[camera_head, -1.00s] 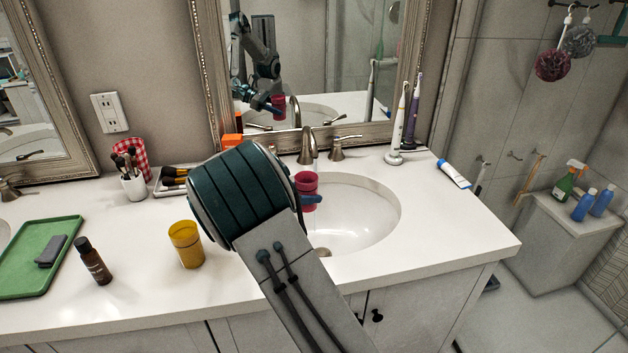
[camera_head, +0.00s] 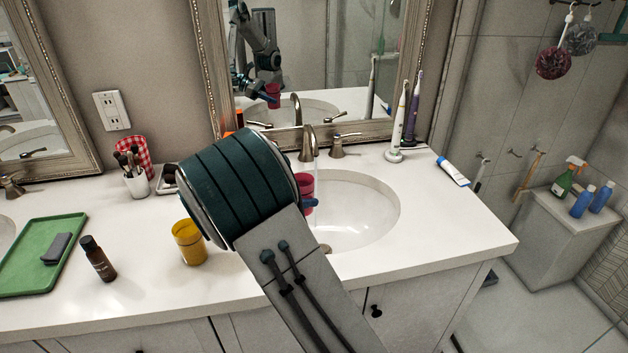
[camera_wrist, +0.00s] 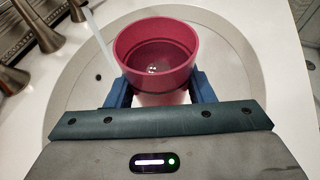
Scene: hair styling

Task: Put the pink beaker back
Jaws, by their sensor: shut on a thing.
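The pink beaker (camera_wrist: 157,52) is upright between the two blue fingers of my gripper (camera_wrist: 160,88) in the wrist view. My gripper is shut on it and holds it over the sink basin (camera_wrist: 226,62). The beaker looks empty apart from a small bright spot at its bottom. In the head view my arm hides most of the beaker (camera_head: 305,190); only its right part shows at the left side of the basin. A blue fingertip shows beside it. A thin stream of water seems to run from the faucet (camera_head: 308,142), close to the beaker.
A yellow beaker (camera_head: 188,242), a brown bottle (camera_head: 98,260) and a green tray (camera_head: 38,258) stand to the left. A brush cup (camera_head: 134,180) and a red checkered cup (camera_head: 138,152) are farther back. Toothbrushes (camera_head: 397,130) and a tube (camera_head: 453,171) are at the right.

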